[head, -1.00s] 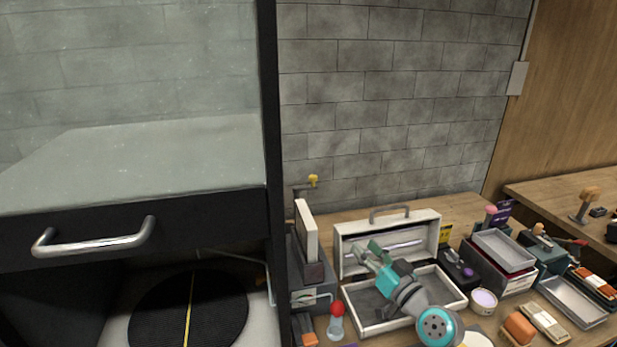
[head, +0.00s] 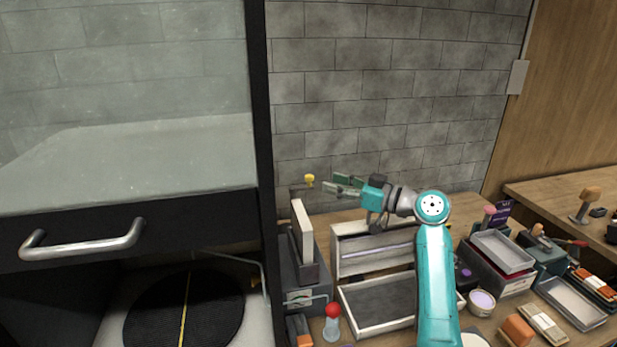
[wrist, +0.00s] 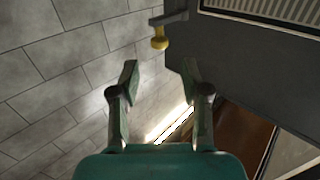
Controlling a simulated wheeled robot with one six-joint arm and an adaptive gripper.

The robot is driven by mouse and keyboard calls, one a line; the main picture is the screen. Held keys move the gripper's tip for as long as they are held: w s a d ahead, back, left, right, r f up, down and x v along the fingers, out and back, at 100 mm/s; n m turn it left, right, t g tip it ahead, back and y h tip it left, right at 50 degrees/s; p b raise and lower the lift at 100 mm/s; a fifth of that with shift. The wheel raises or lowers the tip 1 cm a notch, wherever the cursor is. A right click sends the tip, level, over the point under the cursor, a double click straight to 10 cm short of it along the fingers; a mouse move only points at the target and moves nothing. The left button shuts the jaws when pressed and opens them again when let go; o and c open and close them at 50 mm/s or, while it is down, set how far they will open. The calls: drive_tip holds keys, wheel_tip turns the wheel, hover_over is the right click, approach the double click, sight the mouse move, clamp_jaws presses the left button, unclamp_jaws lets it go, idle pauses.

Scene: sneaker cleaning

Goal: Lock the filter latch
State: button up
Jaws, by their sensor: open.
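The filter latch is a small lever with a yellow knob (head: 309,180) at the upper back of a dark grey filter unit (head: 290,262). In the wrist view the yellow knob (wrist: 159,40) hangs from a grey arm, ahead of my fingertips and roughly centred between them. My gripper (head: 332,185) is open and empty, just right of the knob in the head view. Its two green fingers (wrist: 160,75) are spread, with a visible gap to the knob. The unit's grey body (wrist: 240,60) lies on the right in the wrist view. Whether the latch is locked, I cannot tell.
A grey brick wall (head: 400,90) stands close behind the latch. An open metal case (head: 345,235) sits below my arm. Trays, brushes and a jar (head: 481,301) crowd the table on the right.

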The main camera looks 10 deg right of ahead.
sight(309, 176)
drive_tip(key=x, duration=0.8)
drive_tip(key=shift+f, duration=0.1)
clamp_jaws()
